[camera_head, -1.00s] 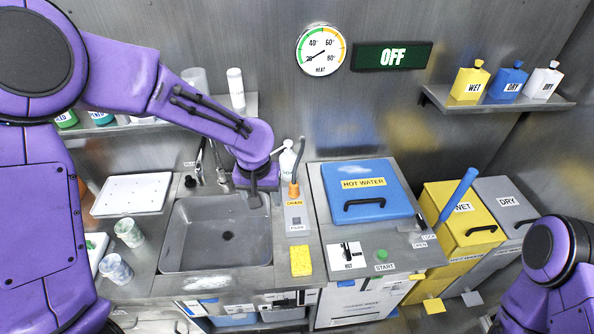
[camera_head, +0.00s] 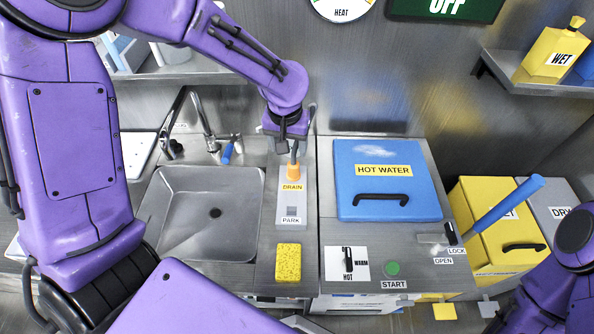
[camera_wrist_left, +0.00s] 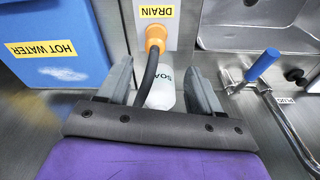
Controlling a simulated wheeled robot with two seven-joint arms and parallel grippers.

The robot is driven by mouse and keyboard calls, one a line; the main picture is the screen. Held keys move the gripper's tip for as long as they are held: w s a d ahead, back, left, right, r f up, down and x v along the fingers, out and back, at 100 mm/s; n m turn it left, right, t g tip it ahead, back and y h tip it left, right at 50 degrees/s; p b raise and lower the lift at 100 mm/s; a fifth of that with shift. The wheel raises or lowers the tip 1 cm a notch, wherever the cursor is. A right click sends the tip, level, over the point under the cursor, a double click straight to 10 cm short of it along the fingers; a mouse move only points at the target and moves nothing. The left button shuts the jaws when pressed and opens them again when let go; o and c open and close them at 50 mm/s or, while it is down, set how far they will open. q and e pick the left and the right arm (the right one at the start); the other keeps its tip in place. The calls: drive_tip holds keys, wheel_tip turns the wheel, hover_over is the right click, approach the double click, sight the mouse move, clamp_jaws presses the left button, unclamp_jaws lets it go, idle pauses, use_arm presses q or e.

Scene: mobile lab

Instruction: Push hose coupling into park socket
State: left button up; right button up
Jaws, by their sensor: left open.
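The orange hose coupling (camera_head: 293,171) stands at the DRAIN end of a light grey plate (camera_head: 283,198). The PARK socket (camera_head: 291,211) is a small dark grey square nearer the front of that plate. My left gripper (camera_head: 285,147) is just behind and above the coupling. In the left wrist view the gripper (camera_wrist_left: 163,82) is open, with the dark hose (camera_wrist_left: 150,72) running between its fingers. The orange coupling (camera_wrist_left: 156,38) shows beyond the fingertips, beside the DRAIN label. Only part of my right arm shows at the lower right; its gripper is out of view.
The sink (camera_head: 208,232) lies left of the plate, with a tap (camera_head: 206,125) behind it. A yellow sponge (camera_head: 288,262) lies in front. The blue HOT WATER lid (camera_head: 385,178) is on the right. A white soap bottle (camera_wrist_left: 161,92) stands close behind the hose.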

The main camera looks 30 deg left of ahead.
sight(293, 158)
use_arm(q)
drive_tip(key=f, duration=0.3)
drive_tip(key=w+f+p, duration=0.1)
drive_tip(key=f, duration=0.5)
drive_tip(key=shift+w+d+f+p, duration=0.1)
drive_tip(key=shift+w+f+p, duration=0.1)
drive_tip(key=shift+w+p, duration=0.2)
drive_tip(key=shift+w+f, duration=0.15)
drive_tip(key=shift+f, duration=0.25)
drive_tip(key=shift+r, duration=0.1)
drive_tip(key=c, duration=1.2)
clamp_jaws()
drive_tip(key=shift+r, duration=0.1)
